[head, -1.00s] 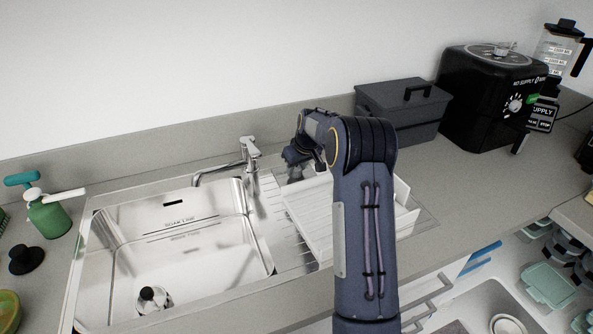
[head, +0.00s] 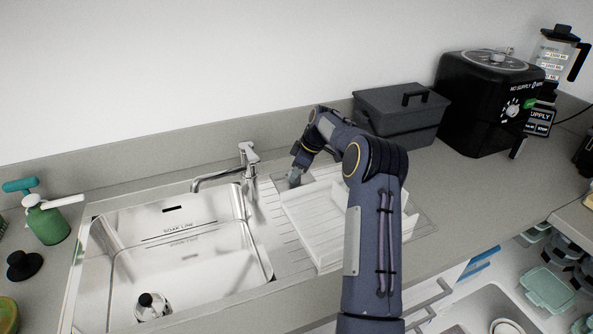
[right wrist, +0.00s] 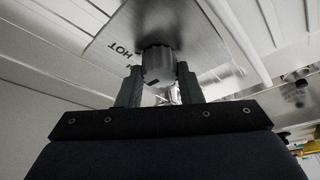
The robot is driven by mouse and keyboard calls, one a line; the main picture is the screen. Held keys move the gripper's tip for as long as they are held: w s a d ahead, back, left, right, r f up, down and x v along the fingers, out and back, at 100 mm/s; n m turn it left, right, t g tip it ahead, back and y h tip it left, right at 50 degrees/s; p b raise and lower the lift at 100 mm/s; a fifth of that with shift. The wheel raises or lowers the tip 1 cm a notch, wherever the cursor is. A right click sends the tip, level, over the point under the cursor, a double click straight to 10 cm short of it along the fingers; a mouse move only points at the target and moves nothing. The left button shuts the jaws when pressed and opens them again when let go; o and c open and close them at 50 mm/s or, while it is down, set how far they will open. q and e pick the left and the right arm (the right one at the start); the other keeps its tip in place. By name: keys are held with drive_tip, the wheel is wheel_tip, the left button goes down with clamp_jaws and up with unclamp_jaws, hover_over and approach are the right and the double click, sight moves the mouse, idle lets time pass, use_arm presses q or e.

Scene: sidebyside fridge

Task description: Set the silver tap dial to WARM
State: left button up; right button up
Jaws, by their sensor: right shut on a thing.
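The silver tap dial (right wrist: 158,57) shows in the right wrist view as a round grey knob on a shiny metal plate (right wrist: 205,50). The word HOT is printed on the plate to the left of the dial, and a second mark is partly covered. I cannot read WARM or tell where the dial points. My right gripper (right wrist: 158,84) is shut on the dial, one finger on each side. In the head view my right gripper (head: 296,178) is at the back of the ribbed drainboard, right of the tap (head: 247,160); the dial is largely hidden there. My left gripper is not in view.
A steel sink (head: 170,250) lies left of my right arm. A white rack (head: 320,225) stands on the drainboard just in front of my gripper. A dark grey box (head: 400,115) and a black machine (head: 490,105) stand at the back right.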

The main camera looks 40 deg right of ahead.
idle(0.3)
drive_tip(key=o, duration=1)
drive_tip(key=v, duration=0.7)
drive_tip(key=shift+d+r+b, duration=0.15)
drive_tip(key=shift+r+b, duration=0.25)
